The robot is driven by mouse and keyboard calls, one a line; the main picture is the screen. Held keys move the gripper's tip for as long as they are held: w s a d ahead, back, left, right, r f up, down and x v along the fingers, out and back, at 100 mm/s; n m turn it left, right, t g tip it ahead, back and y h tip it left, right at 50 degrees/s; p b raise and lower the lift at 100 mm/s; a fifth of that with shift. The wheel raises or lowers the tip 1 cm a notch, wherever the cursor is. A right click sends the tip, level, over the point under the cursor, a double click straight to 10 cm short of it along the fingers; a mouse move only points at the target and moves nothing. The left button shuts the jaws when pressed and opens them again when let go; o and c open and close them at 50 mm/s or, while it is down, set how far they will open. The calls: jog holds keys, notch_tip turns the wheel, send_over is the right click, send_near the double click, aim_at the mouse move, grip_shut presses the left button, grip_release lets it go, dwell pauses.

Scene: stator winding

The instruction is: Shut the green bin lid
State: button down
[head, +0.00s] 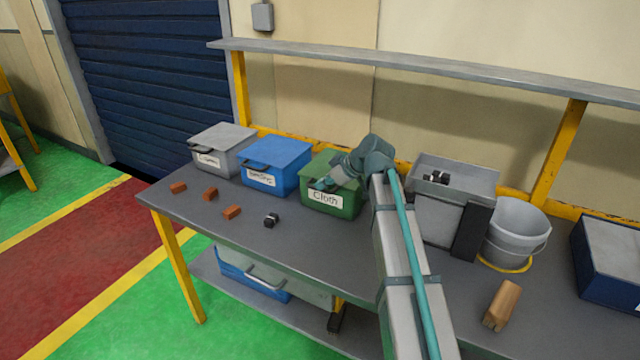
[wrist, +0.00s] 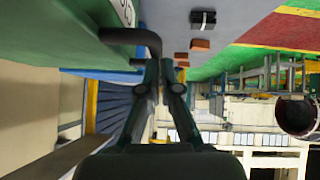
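The green bin (head: 346,208), labelled "Cloth", stands on the bench right of the blue bin. Its green lid (head: 318,166) lies about level over it, partly hidden by my gripper; I cannot tell whether a small gap is left. My gripper (head: 321,184) is at the lid's front edge, just above the label. In the wrist view the fingers of my gripper (wrist: 164,68) are together with nothing visible between them. A dark bent handle (wrist: 135,36) stands out from the green bin (wrist: 75,20) close to the fingertips; contact is unclear.
The blue bin (head: 270,179) and a grey bin (head: 228,158) have lids on. Several brown blocks and a black part (head: 271,219) lie in front. A shelf (head: 430,70) runs above.

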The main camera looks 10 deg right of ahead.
jog(key=shift+s+f, duration=0.2)
jog(key=shift+f, duration=0.2)
jog(key=shift+r, duration=0.1)
